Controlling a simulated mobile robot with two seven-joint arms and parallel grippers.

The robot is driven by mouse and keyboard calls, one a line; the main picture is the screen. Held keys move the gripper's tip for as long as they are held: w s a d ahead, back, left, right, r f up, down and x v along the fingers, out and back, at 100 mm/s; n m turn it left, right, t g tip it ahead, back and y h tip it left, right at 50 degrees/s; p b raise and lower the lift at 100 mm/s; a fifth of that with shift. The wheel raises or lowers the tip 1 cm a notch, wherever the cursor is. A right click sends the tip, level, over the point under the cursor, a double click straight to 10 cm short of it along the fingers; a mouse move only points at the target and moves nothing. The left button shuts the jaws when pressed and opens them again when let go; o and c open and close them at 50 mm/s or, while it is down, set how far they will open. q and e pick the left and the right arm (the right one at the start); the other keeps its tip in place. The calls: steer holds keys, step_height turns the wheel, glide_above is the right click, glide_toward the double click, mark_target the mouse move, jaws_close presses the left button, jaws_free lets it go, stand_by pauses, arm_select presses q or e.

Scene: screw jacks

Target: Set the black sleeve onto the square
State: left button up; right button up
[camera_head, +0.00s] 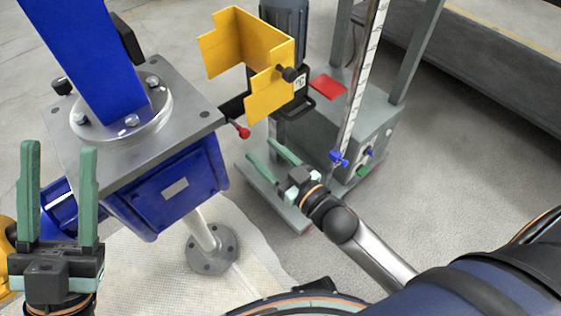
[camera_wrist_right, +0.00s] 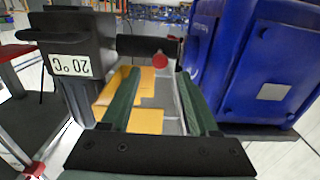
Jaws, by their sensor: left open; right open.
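A red square (camera_head: 328,86) lies flat on the grey wheeled unit. A dark upright body (camera_head: 284,20) stands behind the yellow bent plate, with a dark labelled part (camera_head: 302,82) beside it; the right wrist view shows a dark block (camera_wrist_right: 75,45) marked 20°C. I cannot tell for sure which dark part is the black sleeve. My left gripper (camera_head: 59,148) is open and empty, fingers up, left of the blue jack.
A yellow bent plate (camera_head: 246,42) with a black knob stands above my right gripper. A red-tipped lever (camera_head: 242,131) sticks out near the blue jack housing (camera_head: 174,188). A ruled upright (camera_head: 363,82) rises right of the red square. Open floor lies further right.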

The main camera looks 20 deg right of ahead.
steer(key=v, duration=0.5)
steer(key=shift+p, duration=0.35)
